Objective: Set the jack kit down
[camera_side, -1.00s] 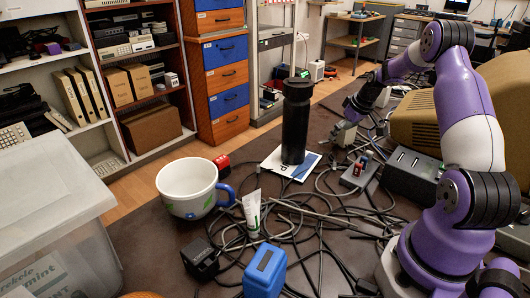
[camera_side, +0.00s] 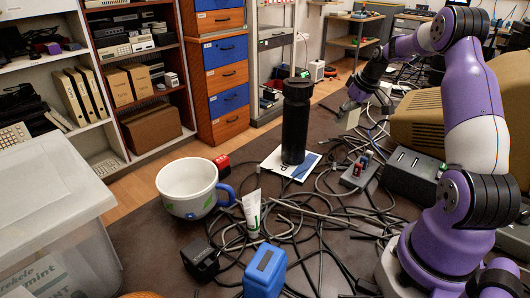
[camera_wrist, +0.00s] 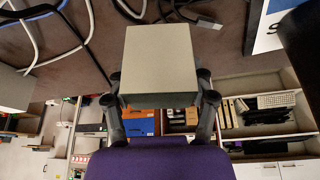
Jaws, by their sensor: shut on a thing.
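The jack kit, which I take to be the small plain beige-grey box (camera_side: 349,115), is in my gripper (camera_side: 355,100) in the side view. It is above the far part of the dark table, behind and to the right of the black cylinder. In the wrist view the box (camera_wrist: 160,58) fills the space between the two fingers of my gripper (camera_wrist: 160,92), with a finger against each side. The side view shows the box clear of the cables below it. Its far faces are hidden.
Tangled cables (camera_side: 300,215) cover much of the dark table. A tall black cylinder (camera_side: 296,125) stands on a white card (camera_side: 272,160). Nearby are a small box with red and blue parts (camera_side: 357,176), a grey device (camera_side: 412,178), a mug (camera_side: 187,188) and a beige monitor (camera_side: 420,118).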

